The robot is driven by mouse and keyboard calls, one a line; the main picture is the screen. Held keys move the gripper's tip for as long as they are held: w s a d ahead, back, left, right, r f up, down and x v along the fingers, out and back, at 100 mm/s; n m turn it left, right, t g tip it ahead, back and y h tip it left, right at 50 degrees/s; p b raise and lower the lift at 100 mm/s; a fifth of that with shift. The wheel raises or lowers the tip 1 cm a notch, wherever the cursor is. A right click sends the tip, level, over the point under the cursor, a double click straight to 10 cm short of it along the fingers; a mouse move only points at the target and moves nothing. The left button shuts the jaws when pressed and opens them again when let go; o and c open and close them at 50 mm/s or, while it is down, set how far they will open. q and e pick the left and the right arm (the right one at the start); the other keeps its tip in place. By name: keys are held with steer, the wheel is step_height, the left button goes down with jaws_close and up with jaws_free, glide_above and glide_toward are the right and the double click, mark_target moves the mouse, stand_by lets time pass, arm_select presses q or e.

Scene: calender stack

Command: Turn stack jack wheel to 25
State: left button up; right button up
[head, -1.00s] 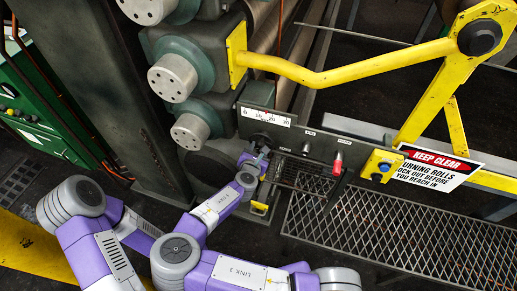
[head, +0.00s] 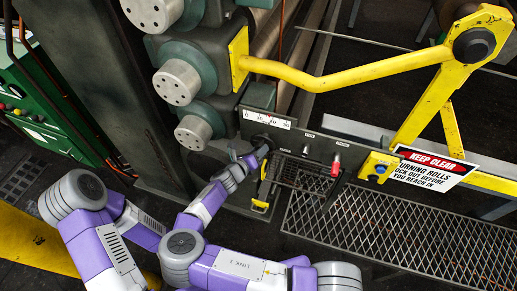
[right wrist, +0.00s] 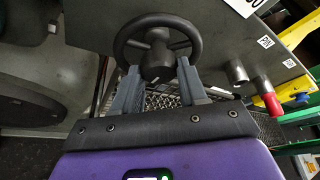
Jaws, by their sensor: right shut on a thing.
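The stack jack wheel (right wrist: 191,35) is a dark handwheel with a round hub, seen at the top of the right wrist view. In the head view it is small and mostly hidden behind my gripper. My right gripper (right wrist: 158,85) has its two grey fingers on either side of the hub, at the wheel's near side, and is shut on the wheel. In the head view my right gripper (head: 258,154) reaches the panel just below the scale. The white scale (head: 268,119) has numbers from 0 to about 30; the pointer's exact reading is too small to tell. My left gripper is out of view.
A red-tipped handle (head: 336,164) and a yellow bracket (head: 380,166) lie right of the wheel. A keep-clear sign (head: 433,169) and a long yellow lever (head: 345,72) are further right. Mesh grating (head: 390,240) covers the floor below. A green cabinet (head: 45,110) stands at left.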

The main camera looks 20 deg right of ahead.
steer(key=m+t+y+b, duration=0.2)
steer(key=m+t+b, duration=0.1)
steer(key=m+b, duration=0.2)
steer(key=m+t+y+b, duration=0.2)
steer(key=m+b, duration=0.4)
steer(key=m, duration=0.3)
steer(key=m+t+y+b, duration=0.3)
steer(key=m+t+b, duration=0.1)
steer(key=m+b, duration=0.2)
steer(key=shift+s+d+f+m, duration=0.15)
steer(key=shift+s+d+m, duration=0.1)
steer(key=shift+m, duration=0.45)
stand_by(1.6)
